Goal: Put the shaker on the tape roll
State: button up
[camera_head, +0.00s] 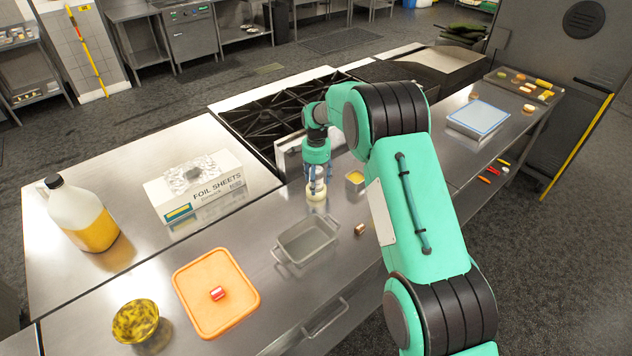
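My gripper (317,182) points down over the steel counter, left of my large green arm link. Its blue fingers are around or just above a pale, narrow object; I cannot tell whether they grip it. A round cream-coloured ring (317,194), which looks like the tape roll, is directly below the fingertips. The pale object may be the shaker, but it is too small and too covered by the fingers to be sure. I cannot tell whether it touches the ring.
A metal tray (306,240) is in front of the gripper, with a small copper-coloured item (360,229) beside it. A small yellow-topped container (355,178) is close right.

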jog(key=shift+r, duration=0.1)
notch_tip(320, 180, up, 12)
jog(key=shift+r+p, duration=0.1)
jog(key=shift+p, duration=0.25)
dwell(0.5)
dwell(0.8)
